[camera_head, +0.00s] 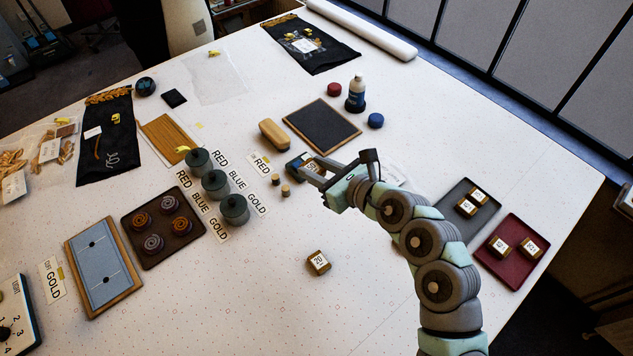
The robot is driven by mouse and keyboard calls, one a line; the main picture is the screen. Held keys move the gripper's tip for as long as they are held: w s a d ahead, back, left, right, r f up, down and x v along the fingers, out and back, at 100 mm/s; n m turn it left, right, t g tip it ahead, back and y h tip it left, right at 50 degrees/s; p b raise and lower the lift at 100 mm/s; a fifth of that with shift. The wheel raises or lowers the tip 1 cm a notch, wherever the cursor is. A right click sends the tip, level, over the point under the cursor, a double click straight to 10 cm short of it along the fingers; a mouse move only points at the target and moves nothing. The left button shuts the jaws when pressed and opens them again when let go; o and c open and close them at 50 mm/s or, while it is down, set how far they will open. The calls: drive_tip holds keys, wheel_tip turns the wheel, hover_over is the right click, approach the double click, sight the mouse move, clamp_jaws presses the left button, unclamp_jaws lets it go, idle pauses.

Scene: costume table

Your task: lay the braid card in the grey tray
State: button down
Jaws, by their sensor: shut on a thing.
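Small gold-brown cards with white labels stand in for braid cards here; which one the task means is not readable. My gripper (313,172) is at mid-table, shut on a small labelled card (312,166), partly hidden by the fingers. A dark blue-green item (294,164) shows right beside the fingertips; I cannot tell whether it is part of the held thing. The grey tray (456,191) lies to the right, behind my arm, with two labelled cards (467,208) in it. Another labelled card (318,262) lies alone on the table in front.
A dark red tray (512,272) with two labelled cards sits beside the grey tray. A black framed board (322,124) lies behind my gripper. Grey lidded pots (215,184) stand to the left, with two small corks (285,190) nearby. The front middle is mostly clear.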

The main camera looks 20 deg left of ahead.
drive_tip(key=shift+d+r, duration=0.15)
drive_tip(key=shift+r, duration=0.55)
drive_tip(key=s+d+f+m+t+h, duration=0.1)
drive_tip(key=d+f, duration=0.2)
drive_tip(key=d, duration=0.6)
drive_tip(key=s+d+f+m+t, duration=0.15)
drive_tip(key=d+f, duration=0.25)
drive_tip(key=d, duration=0.6)
wheel_tip(320, 180, up, 14)
drive_tip(key=p, duration=2.1)
drive_tip(key=shift+w+a+r, duration=0.2)
